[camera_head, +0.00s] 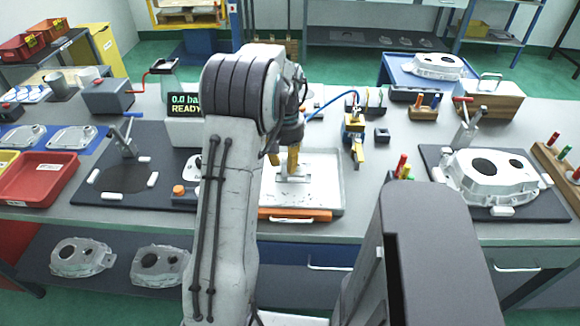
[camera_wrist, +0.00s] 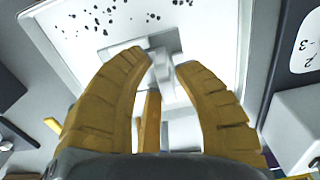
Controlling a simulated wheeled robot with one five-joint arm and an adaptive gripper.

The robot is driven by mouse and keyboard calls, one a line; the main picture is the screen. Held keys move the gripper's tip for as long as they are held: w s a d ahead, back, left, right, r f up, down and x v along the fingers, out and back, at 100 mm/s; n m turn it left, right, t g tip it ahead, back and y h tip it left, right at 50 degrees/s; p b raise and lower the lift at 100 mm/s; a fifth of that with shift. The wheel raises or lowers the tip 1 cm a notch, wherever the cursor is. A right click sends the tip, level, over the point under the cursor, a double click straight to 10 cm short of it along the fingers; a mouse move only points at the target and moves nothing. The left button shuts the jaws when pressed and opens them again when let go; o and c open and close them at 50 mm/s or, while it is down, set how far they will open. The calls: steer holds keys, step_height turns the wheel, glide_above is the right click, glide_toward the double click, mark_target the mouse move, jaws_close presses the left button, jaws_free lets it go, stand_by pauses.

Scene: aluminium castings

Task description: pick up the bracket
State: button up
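The bracket (camera_head: 295,178) is a small light-grey metal piece with a flat foot and an upright part. It stands in a shallow white tray (camera_head: 325,192) in the middle of the bench. In the wrist view the bracket (camera_wrist: 162,76) shows between and beyond the fingertips. My gripper (camera_head: 286,165) points down over the tray, its yellow fingers close to the bracket. In the wrist view my gripper (camera_wrist: 161,62) has its fingers apart, with the bracket's upright part in the gap. I see no clear grip on it. My arm and the fingers hide part of the bracket.
An orange strip with a handle (camera_head: 295,215) lies at the tray's front. A dark fixture plate (camera_head: 97,205) is to the left; a large casting (camera_head: 490,172) sits on another to the right. A blue-and-yellow tool (camera_head: 354,132) stands right of the tray.

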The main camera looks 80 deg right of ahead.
mark_target(286, 159)
steer(key=shift+c, duration=0.2)
jaws_close()
stand_by(0.3)
steer(key=shift+r, duration=0.8)
step_height(286, 159, up, 2)
steer(key=s+a+b, duration=0.1)
steer(key=a+b, duration=0.3)
steer(key=a, duration=1.4)
